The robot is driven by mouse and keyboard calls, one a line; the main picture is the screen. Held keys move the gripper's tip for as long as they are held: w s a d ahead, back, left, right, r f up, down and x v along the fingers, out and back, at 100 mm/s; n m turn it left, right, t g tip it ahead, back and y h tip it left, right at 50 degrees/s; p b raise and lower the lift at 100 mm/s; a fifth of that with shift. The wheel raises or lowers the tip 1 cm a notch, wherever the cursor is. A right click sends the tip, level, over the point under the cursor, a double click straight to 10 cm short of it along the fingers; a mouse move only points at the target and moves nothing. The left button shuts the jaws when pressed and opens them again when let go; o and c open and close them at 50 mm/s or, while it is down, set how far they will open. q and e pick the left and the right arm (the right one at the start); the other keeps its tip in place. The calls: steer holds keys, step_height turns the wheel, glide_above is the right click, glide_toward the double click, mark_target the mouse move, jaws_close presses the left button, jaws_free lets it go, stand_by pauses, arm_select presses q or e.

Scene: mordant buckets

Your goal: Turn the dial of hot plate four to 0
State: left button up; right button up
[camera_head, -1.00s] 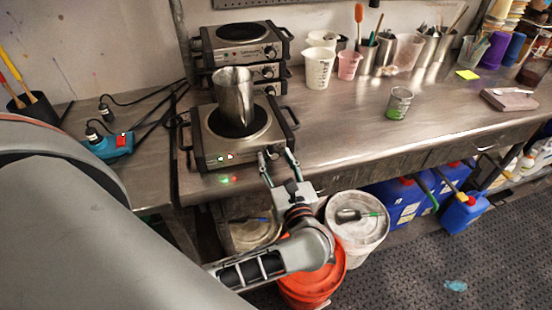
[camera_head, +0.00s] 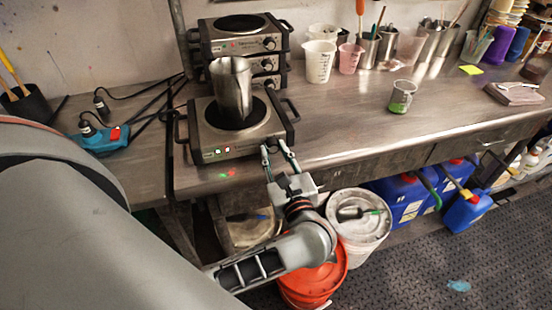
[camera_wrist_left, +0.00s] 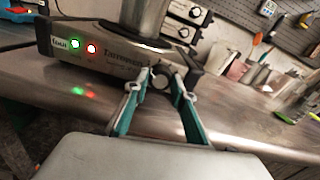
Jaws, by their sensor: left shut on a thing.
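The front hot plate (camera_head: 225,152) stands alone near the table's front edge, with lit indicators on its front panel. The dial's setting cannot be read. My right gripper is out of view.
Stacked hot plates (camera_head: 240,45) stand close behind. A blue power strip (camera_head: 103,140) with black cables lies at left. White and pink cups (camera_head: 320,60) stand behind; a small cup with green contents (camera_head: 402,96) stands right. The table between is clear. Buckets (camera_head: 360,222) stand below.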

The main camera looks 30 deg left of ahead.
arm_select(q)
steer(key=f+n+b, duration=0.1)
steer(key=n+b, duration=0.1)
steer(key=b, duration=0.1)
steer(key=shift+b, duration=0.3)
steer(key=shift+n+b, duration=0.5)
steer(key=shift+r+n+b, duration=0.15)
steer(key=shift+n+b, duration=0.65)
steer(key=shift+b, duration=0.25)
steer(key=shift+r+n+b, duration=0.15)
steer(key=shift+n+b, duration=0.15)
steer(key=shift+b, duration=0.05)
steer(key=shift+r, duration=0.1)
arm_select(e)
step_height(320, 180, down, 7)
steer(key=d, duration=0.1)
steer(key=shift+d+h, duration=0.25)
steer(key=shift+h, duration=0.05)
arm_select(q)
steer(key=shift+r, duration=0.1)
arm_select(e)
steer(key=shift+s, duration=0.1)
arm_select(q)
steer(key=o, duration=1)
steer(key=shift+o, duration=0.4)
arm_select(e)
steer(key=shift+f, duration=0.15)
